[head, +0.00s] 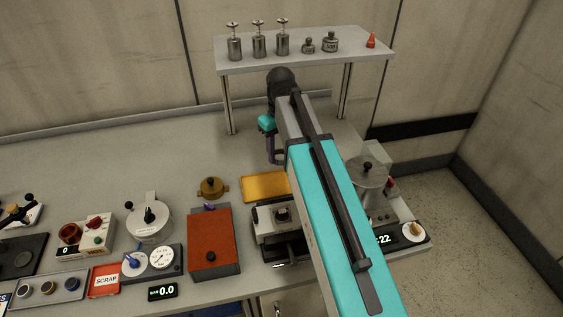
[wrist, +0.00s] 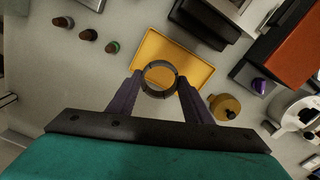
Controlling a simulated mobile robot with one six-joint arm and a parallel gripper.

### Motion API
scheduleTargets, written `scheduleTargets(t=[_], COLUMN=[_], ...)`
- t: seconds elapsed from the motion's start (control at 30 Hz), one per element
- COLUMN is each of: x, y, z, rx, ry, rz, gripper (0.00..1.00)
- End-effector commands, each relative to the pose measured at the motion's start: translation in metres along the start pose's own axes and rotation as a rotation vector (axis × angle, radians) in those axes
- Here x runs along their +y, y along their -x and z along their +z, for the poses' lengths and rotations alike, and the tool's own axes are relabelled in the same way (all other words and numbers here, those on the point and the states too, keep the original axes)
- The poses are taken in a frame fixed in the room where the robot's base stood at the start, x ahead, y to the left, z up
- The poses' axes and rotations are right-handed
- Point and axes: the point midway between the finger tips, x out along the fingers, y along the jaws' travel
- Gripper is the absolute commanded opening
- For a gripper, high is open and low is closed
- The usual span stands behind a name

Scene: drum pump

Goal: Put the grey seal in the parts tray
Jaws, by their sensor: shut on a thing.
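The grey seal (wrist: 160,64) is a dark grey ring in the wrist view. My gripper (wrist: 159,80) is shut on it, with a purple finger at each side of the ring. The yellow tray (wrist: 196,66), which looks like the parts tray, lies behind the seal in the wrist view; the seal appears held above its near part. In the head view the tray (head: 264,187) lies on the bench and shows no contents. My gripper (head: 275,158) is at the far side of it there, partly hidden by my arm; I cannot make out the seal.
A brass fitting (head: 212,188) stands left of the tray. A red-brown block (head: 210,243) and a grey vise-like device (head: 271,228) are in front. A raised shelf (head: 300,55) with metal weights stands behind.

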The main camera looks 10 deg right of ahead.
Motion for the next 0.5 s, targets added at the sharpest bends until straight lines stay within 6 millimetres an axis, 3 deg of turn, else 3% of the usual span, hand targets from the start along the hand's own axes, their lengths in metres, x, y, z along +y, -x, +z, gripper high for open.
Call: scheduleTargets(t=[0.5], x=[0.001], y=[-0.041], z=[-0.001], rx=[0.0], ry=[-0.549], rz=[0.0], gripper=[0.24])
